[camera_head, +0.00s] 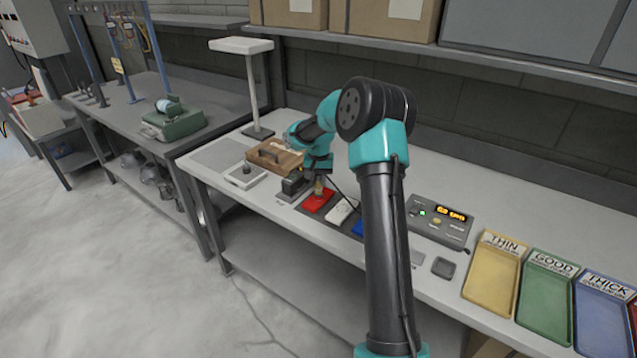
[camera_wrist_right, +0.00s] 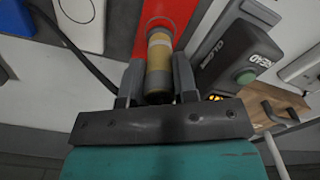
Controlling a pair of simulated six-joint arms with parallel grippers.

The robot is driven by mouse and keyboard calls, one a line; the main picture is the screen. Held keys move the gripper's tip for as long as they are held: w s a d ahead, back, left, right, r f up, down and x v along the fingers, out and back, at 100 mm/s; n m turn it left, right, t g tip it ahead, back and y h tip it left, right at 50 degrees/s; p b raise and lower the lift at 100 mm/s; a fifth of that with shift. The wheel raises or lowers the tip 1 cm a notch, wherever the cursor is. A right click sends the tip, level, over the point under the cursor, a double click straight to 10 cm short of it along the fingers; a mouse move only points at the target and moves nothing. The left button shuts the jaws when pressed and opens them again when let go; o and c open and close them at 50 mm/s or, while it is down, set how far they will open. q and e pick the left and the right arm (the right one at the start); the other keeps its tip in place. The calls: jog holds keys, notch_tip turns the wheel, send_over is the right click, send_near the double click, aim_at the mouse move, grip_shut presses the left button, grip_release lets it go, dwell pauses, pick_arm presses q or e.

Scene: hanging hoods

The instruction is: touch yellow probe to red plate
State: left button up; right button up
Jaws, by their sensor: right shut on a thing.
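The red plate (camera_head: 316,202) lies on the bench, left of a white plate and a blue plate. The yellow probe (camera_wrist_right: 159,55) is a short cylinder with a yellow band, and it also shows small in the head view (camera_head: 319,187). My right gripper (camera_wrist_right: 157,78) is shut on the probe. The probe's far end overlaps the red plate (camera_wrist_right: 182,12) in the wrist view; I cannot tell whether they touch. In the head view my right gripper (camera_head: 317,177) is just above the red plate. My left gripper is not in view.
The white plate (camera_head: 341,212) and blue plate (camera_head: 358,227) sit close by. A dark block (camera_wrist_right: 232,55) with a green button stands beside the red plate. A wooden box (camera_head: 274,157) is behind, a meter (camera_head: 440,221) and trays (camera_head: 493,272) are to the right. A cable runs near the gripper.

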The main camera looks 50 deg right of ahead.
jog(key=shift+r, duration=2.8)
